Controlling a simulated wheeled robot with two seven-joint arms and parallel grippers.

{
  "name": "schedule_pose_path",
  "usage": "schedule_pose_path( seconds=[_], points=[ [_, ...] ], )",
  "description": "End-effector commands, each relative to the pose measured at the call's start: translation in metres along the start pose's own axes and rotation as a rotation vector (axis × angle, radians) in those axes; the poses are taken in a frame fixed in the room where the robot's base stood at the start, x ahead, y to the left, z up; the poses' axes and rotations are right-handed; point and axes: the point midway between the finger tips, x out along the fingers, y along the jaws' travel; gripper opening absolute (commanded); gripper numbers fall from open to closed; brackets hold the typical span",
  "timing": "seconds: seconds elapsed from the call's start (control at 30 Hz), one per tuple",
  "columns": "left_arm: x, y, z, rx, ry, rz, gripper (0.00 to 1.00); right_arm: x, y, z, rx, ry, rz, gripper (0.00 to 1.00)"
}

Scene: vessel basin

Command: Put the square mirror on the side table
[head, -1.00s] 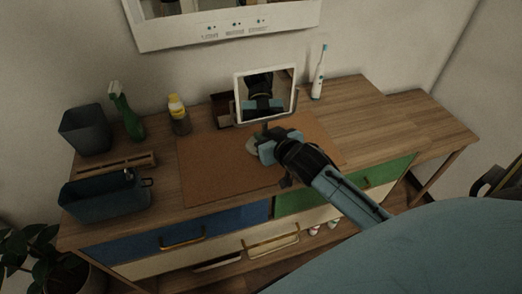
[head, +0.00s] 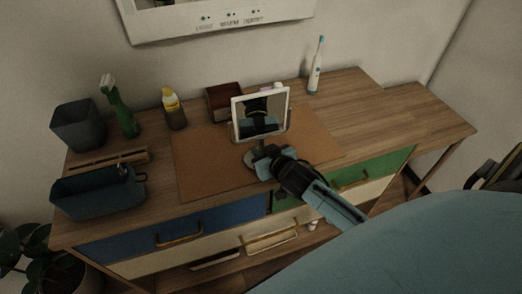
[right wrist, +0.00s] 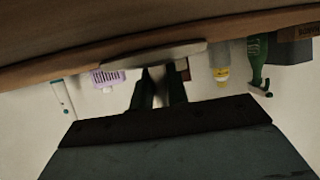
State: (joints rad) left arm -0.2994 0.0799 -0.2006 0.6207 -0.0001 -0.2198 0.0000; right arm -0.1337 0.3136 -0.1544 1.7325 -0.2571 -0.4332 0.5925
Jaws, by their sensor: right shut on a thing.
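The square mirror (head: 260,112) has a white frame and stands upright on a thin stem with a round base. My right gripper (head: 264,160) is shut on the stem, over the brown mat. In the right wrist view, which is upside down, the fingers (right wrist: 159,95) close on the stem just beside the pale round base (right wrist: 150,54). I cannot tell whether the base touches the mat. The side table (head: 428,118) is the lower wooden top at the right end of the dresser, and its visible top is bare. My left gripper is not in view.
Behind the mirror are a brown box (head: 223,98) and a toothbrush (head: 315,68). A yellow-capped bottle (head: 174,110), a green spray bottle (head: 122,110), a grey bin (head: 78,126) and a blue basket (head: 98,194) stand at left. The dresser's right part (head: 350,100) is clear.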

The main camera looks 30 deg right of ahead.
Motion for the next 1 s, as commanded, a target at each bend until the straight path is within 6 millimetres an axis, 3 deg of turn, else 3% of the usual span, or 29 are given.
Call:
schedule_pose_path(
  seconds=[0.03, 0.2, 0.57, 0.67, 1.0],
  points=[
    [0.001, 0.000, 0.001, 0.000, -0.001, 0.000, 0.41, 0.001, 0.000, 0.002, 0.001, -0.001, 0.000, 0.17],
    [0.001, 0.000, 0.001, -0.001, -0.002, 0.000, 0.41, 0.000, 0.000, 0.001, 0.000, -0.001, 0.000, 0.38],
    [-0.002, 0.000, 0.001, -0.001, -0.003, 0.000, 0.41, -0.003, 0.000, -0.002, 0.001, -0.002, 0.000, 0.38],
    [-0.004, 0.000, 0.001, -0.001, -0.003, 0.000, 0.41, -0.015, 0.000, -0.001, 0.001, -0.003, 0.000, 0.38],
    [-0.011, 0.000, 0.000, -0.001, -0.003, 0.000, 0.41, -0.083, 0.000, -0.001, 0.002, -0.003, 0.000, 0.38]
  ],
)
